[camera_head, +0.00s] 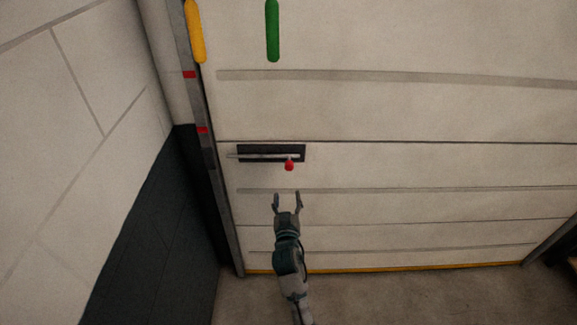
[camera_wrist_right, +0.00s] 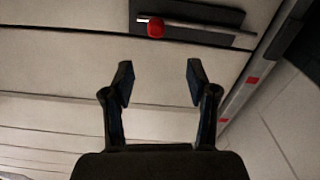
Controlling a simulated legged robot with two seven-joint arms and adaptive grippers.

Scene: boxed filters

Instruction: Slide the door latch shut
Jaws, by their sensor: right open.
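The door latch is a metal bolt (camera_head: 255,156) on a dark plate (camera_head: 300,148), fixed to the pale panelled door (camera_head: 420,165) near its left edge. A red knob (camera_head: 289,165) hangs at the right part of the bolt. The bolt's left end reaches a little past the plate, apart from the door frame (camera_head: 203,130). My right gripper (camera_head: 287,197) is open and empty, just below the knob. In the right wrist view the open fingers (camera_wrist_right: 160,82) point toward the red knob (camera_wrist_right: 156,28), apart from it. My left gripper is not in view.
Red marks (camera_head: 202,130) sit on the frame left of the latch. A yellow bar (camera_head: 195,32) and a green bar (camera_head: 272,30) are above. A pale wall with a dark lower part (camera_head: 165,225) stands at the left. The door face around the latch is clear.

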